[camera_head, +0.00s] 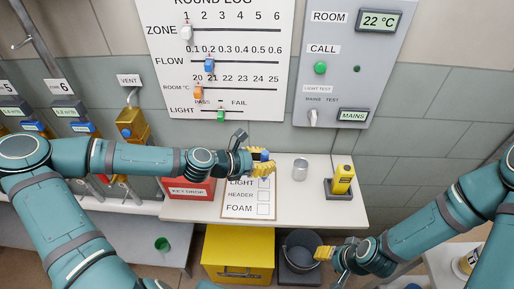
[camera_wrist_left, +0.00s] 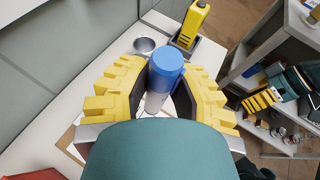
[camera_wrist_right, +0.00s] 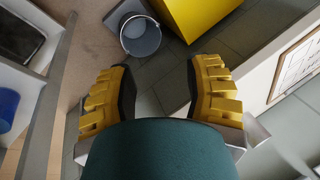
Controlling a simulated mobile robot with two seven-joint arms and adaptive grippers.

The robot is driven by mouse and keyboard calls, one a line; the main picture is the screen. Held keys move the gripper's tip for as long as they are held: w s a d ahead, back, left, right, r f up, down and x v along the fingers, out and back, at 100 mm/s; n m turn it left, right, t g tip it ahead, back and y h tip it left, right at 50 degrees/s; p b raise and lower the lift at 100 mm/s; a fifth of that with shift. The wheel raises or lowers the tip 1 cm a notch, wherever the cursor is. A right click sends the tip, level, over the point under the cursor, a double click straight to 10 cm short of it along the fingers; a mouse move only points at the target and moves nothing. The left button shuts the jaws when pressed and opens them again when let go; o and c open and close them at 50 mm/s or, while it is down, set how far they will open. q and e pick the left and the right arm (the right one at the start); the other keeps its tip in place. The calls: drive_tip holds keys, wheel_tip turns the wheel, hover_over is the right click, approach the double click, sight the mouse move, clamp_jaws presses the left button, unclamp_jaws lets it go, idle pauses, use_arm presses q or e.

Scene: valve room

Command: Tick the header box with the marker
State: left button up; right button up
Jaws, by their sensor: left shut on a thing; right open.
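The checklist sheet (camera_head: 243,205) lies on the white counter with lines LIGHT, HEADER and FOAM, each with a box. The header box (camera_head: 263,197) looks empty. My left gripper (camera_head: 262,168) is above the top of the sheet, partly covering the LIGHT line. In the left wrist view it is shut on the marker (camera_wrist_left: 163,78), which has a blue end and a white body. The marker's blue end (camera_head: 262,155) shows in the head view; its lower tip is hidden. My right gripper (camera_head: 327,253) is open and empty, in front of the counter over the floor.
A red key drop box (camera_head: 188,190) stands left of the sheet. A metal cup (camera_head: 300,169) and a yellow device in a dark holder (camera_head: 342,180) stand to the right. A yellow bin (camera_head: 238,248) and a grey bucket (camera_head: 300,252) are below the counter front.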

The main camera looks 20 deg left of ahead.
sight(264, 179)
use_arm(q)
drive_tip(key=shift+f+b, duration=2.6)
drive_tip(key=shift+b, duration=0.2)
drive_tip(key=shift+f+b, duration=1.2)
drive_tip(key=shift+b, duration=0.2)
drive_tip(key=shift+f, duration=0.6)
drive_tip(key=shift+s+d, duration=0.25)
drive_tip(key=shift+d, duration=0.3)
clamp_jaws()
drive_tip(key=shift+w+a, duration=0.2)
drive_tip(key=shift+a, duration=0.15)
drive_tip(key=shift+w+a+p, duration=0.2)
drive_tip(key=shift+a+p, duration=0.1)
drive_tip(key=shift+p, duration=0.1)
drive_tip(key=shift+w+a+f, duration=0.1)
drive_tip(key=shift+w+a, duration=0.15)
drive_tip(key=shift+a, duration=0.15)
drive_tip(key=shift+s+d+p, duration=0.1)
drive_tip(key=shift+d+p, duration=0.2)
drive_tip(key=shift+p, duration=0.05)
